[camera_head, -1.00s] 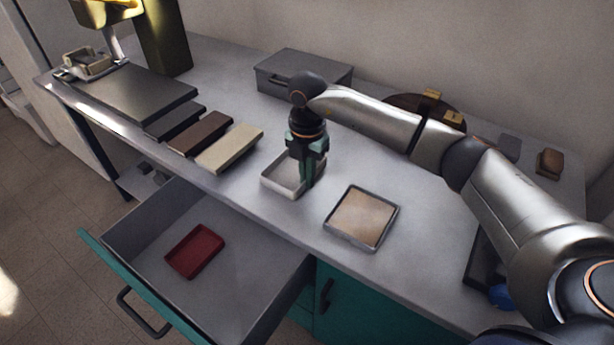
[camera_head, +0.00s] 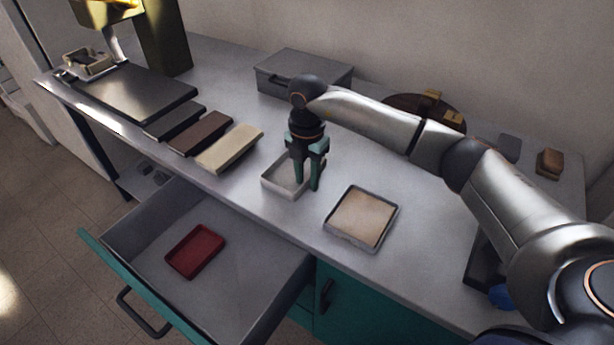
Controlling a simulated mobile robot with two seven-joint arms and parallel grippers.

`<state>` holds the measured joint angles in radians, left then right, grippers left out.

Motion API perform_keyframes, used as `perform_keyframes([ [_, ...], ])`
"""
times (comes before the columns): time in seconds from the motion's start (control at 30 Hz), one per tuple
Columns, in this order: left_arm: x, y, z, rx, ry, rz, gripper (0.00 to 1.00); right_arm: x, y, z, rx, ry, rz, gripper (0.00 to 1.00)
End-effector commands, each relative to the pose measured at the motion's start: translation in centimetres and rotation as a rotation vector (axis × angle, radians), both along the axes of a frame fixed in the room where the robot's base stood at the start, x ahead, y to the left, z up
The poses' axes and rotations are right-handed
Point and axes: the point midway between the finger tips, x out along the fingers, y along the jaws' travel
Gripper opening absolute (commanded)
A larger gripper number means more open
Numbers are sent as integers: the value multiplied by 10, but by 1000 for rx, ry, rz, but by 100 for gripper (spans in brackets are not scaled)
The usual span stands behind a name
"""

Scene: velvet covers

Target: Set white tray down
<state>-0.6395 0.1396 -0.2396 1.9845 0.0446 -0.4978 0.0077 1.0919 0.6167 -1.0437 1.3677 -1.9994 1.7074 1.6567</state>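The small white tray (camera_head: 272,187) sits flat on the grey worktop, near its front edge and just behind the open drawer. My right gripper (camera_head: 307,186) points down at the tray's right side. Its two green fingers are apart, with a gap between them, and they hide part of the tray's right wall. One finger appears inside the tray and the other outside it. My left gripper is not in view.
A tray with a beige pad (camera_head: 362,216) lies to the right. Cream (camera_head: 230,148), brown (camera_head: 201,133) and dark blocks lie to the left. A grey box (camera_head: 303,72) stands behind. The open drawer (camera_head: 235,275) below holds a red tray (camera_head: 196,251).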

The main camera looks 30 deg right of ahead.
Motion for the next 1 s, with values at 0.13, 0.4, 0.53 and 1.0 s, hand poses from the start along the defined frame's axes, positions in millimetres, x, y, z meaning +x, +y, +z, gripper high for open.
perform_keyframes([
  [0.13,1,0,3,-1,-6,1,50,1,0,23,1,-5,-1,34],
  [0.4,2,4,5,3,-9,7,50,1,0,82,1,-6,0,34],
  [0.53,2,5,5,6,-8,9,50,1,0,103,1,-4,0,34],
  [1.0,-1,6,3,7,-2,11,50,0,0,120,1,-1,0,34],
])
